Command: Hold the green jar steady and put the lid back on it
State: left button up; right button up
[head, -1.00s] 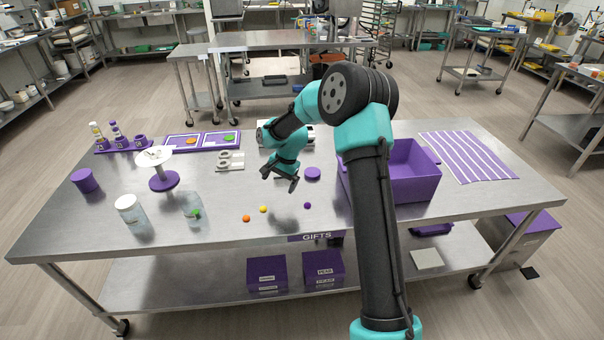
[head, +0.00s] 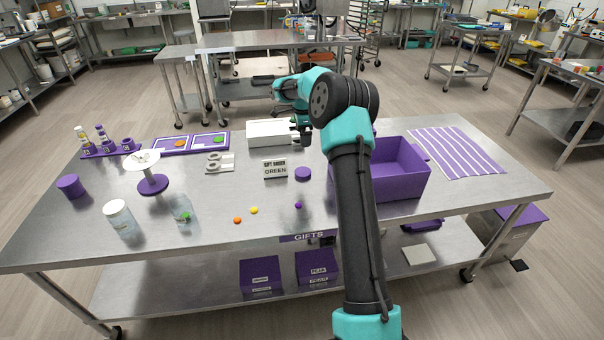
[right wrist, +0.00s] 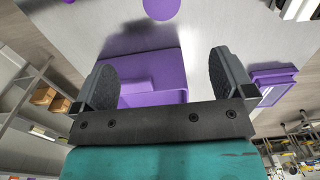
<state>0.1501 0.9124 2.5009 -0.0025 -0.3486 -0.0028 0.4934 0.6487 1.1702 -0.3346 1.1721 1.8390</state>
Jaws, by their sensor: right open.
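A clear jar with green inside (head: 181,209) stands open on the left part of the table. A round purple disc, which looks like a lid (head: 303,174), lies flat on the table right of the sign. A purple disc also shows at the top of the right wrist view (right wrist: 160,8). My right gripper (head: 302,136) is open and empty, raised near the white box at the back. Its two fingers (right wrist: 165,78) are wide apart in the right wrist view. My left gripper is not in view.
A sign reading GREEN (head: 275,169) stands mid-table. A white-lidded jar (head: 118,217) is left of the green jar. Small orange (head: 237,220), yellow (head: 254,210) and purple (head: 298,204) balls lie in front. A purple bin (head: 402,181) sits right, partly behind my arm.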

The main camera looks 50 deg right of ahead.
send_over(303, 171)
jog(key=f, duration=1.2)
jog(key=shift+s+a, duration=0.15)
jog(key=shift+a, duration=0.05)
jog(key=shift+f, duration=0.15)
jog(key=shift+d+f, duration=0.15)
jog(key=shift+f, duration=1.1)
jog(key=shift+d+f, duration=0.1)
jog(key=shift+f, duration=1.15)
jog(key=shift+c, duration=0.4)
jog(key=c, duration=0.9)
jog(key=shift+o, duration=0.2)
jog(key=shift+r, duration=0.15)
